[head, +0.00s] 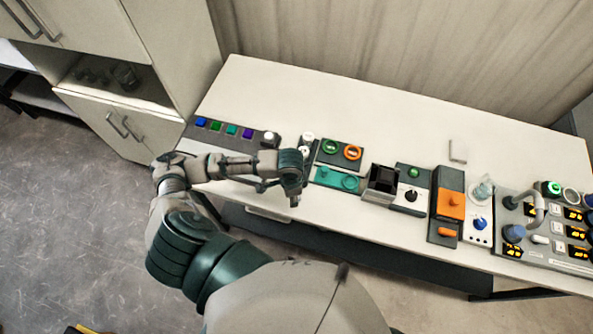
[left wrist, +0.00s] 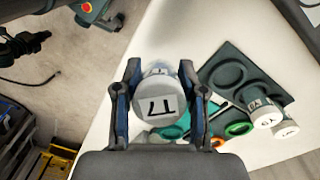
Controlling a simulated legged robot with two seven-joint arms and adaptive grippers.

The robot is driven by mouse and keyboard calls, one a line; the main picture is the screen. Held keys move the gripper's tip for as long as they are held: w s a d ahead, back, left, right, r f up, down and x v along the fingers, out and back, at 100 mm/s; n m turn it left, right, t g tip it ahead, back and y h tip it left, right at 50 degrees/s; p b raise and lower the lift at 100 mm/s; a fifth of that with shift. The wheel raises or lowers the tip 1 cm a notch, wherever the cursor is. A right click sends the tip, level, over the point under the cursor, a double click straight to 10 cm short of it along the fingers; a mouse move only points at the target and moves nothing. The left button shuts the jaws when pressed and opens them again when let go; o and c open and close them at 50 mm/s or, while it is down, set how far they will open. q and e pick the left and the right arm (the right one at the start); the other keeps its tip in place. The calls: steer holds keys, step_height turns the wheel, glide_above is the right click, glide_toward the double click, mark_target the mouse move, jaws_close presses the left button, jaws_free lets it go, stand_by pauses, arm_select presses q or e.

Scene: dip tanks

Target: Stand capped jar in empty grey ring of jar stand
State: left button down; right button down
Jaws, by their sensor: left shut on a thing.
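My left gripper (head: 294,192) is over the table near its front edge. In the left wrist view the left gripper (left wrist: 160,100) is shut on the capped jar (left wrist: 159,103), one finger on each side of it. An empty grey ring (left wrist: 228,75) shows on the stand. A white-capped jar (left wrist: 265,112) stands on the stand's far side. My right gripper is not in view.
A strip of coloured buttons (head: 216,126) is to the left. The table's back left is bare.

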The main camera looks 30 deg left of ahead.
arm_select(q)
steer(key=w+a, duration=0.1)
steer(key=w, duration=0.2)
steer(key=w+a, duration=0.2)
steer(key=w, duration=0.1)
steer(key=w+a+f, duration=0.1)
steer(key=w, duration=0.2)
steer(key=shift+w+a+p, duration=0.15)
steer(key=shift+a+p, duration=0.05)
steer(key=shift+p, duration=0.15)
steer(key=shift+w+a, duration=0.25)
steer(key=shift+w, duration=0.25)
step_height(320, 180, down, 2)
steer(key=shift+f+p, duration=0.1)
steer(key=shift+p, duration=0.75)
steer(key=shift+w+f, duration=0.1)
steer(key=shift+f, duration=0.35)
steer(key=shift+f, duration=0.1)
steer(key=c, duration=0.7)
jaws_free()
steer(key=shift+o, duration=0.2)
